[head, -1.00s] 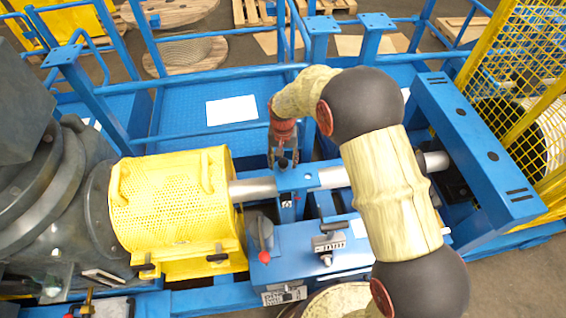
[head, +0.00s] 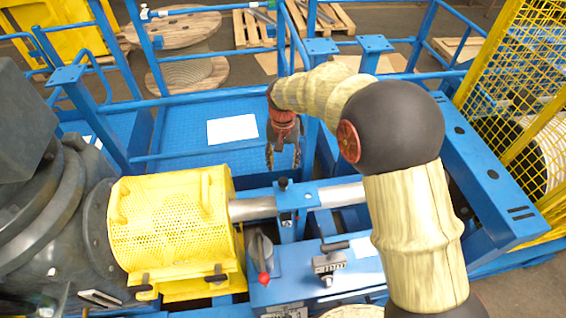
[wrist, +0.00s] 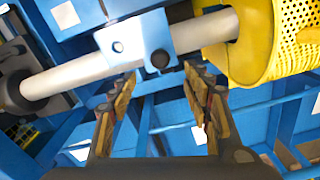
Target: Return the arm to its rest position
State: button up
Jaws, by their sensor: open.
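My gripper (head: 283,158) hangs at the end of my arm, behind the shaft, above the blue frame. In the wrist view my gripper (wrist: 160,95) shows two worn, spread fingers with nothing between them. Just beyond the fingertips is a blue bracket (wrist: 140,45) around the grey shaft (wrist: 75,70). The bracket also shows in the head view (head: 291,196), with a dark knob on top. The gripper appears apart from it.
A yellow perforated guard (head: 170,220) covers the shaft at left. A blue box (head: 315,275) with a red-tipped lever (head: 263,262) stands in front. Blue railings and a yellow mesh fence (head: 515,100) surround the area. The blue platform floor behind is mostly clear.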

dwell(0.4)
jog(key=s+d+r+t+b, duration=0.2)
jog(key=s+d+r, duration=0.2)
jog(key=s+d, duration=0.3)
jog(key=s+d+r+t+b, duration=0.1)
jog(key=s+d+r+b, duration=0.2)
jog(key=s+d, duration=0.4)
jog(key=s+d+r+t+b, duration=0.2)
jog(key=s+d+r, duration=0.3)
jog(key=s, duration=1)
jog(key=shift+s+d+r+n+t+b, duration=0.15)
jog(key=shift+d+r+n+t+b, duration=0.2)
jog(key=shift+d+b, duration=0.5)
jog(key=shift+d, duration=0.15)
jog(key=shift+c, duration=0.7)
